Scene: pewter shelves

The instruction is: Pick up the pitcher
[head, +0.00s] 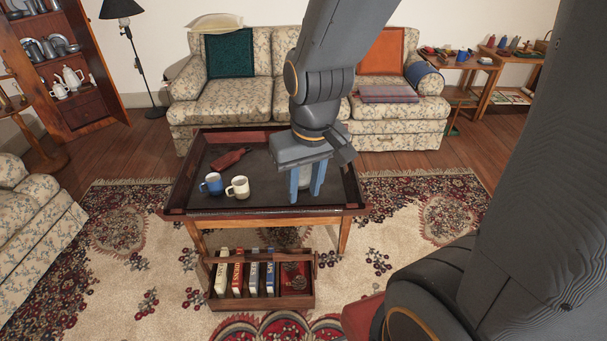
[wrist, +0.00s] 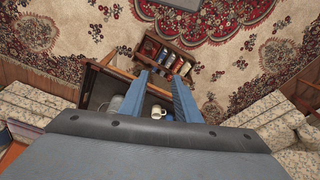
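A pale grey vessel (head: 306,176), which may be the pitcher, stands on the dark tray-topped table (head: 255,212). It is mostly hidden by my gripper in the head view, so its shape is unclear. My gripper (head: 306,196) points down over the table's right part, its blue fingers apart and in front of or around the vessel; I cannot tell which. In the wrist view a grey rounded thing (wrist: 115,102) shows just left of the left finger, and nothing is clearly held between the open fingers (wrist: 161,78).
A wooden book crate (head: 262,300) sits on the rug in front. A sofa (head: 240,98) stands behind. White pots (head: 73,78) stand in the left cabinet.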

